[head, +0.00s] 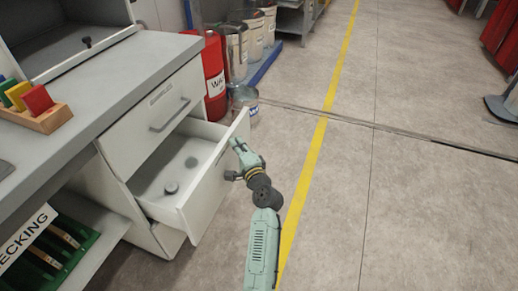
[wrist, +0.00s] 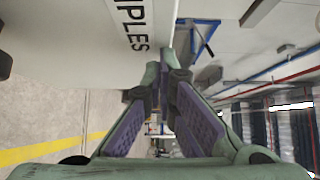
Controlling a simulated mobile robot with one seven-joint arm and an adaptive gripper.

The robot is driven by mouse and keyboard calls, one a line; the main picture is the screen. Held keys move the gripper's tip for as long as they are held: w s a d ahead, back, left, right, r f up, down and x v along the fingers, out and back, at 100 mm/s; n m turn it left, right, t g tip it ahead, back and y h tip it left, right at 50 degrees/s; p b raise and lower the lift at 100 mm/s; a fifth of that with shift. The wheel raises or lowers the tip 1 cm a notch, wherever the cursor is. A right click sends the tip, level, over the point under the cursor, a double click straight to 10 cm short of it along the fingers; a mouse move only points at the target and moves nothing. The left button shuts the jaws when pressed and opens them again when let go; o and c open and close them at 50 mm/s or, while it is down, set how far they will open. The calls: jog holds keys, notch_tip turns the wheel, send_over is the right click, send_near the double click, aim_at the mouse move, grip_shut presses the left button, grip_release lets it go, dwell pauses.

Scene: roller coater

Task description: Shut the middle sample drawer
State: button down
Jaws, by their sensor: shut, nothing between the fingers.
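The sample drawer (head: 210,200) stands pulled out of the white cabinet, below a shut upper drawer (head: 155,118) with a bar handle. Small round items (head: 171,187) lie inside the open drawer. My gripper (head: 237,146) is at the outer side of the drawer front, near its far end. In the wrist view, my gripper's fingers (wrist: 160,75) meet at the tips, with nothing between them. A white panel (wrist: 75,45) with a label ending in "MPLES" is close beside the tips. I cannot tell whether they touch it.
A wooden block with coloured pieces (head: 38,105) sits on the grey worktop (head: 110,75). A red cylinder (head: 213,75) and a clear bottle (head: 243,101) stand beyond the drawer. A green tray (head: 60,250) is at lower left.

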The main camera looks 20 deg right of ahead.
jog(key=w+a+p, duration=0.3)
jog(key=w+a, duration=0.8)
jog(key=a, duration=0.4)
jog(key=shift+p, duration=0.35)
jog(key=shift+w+a, duration=0.1)
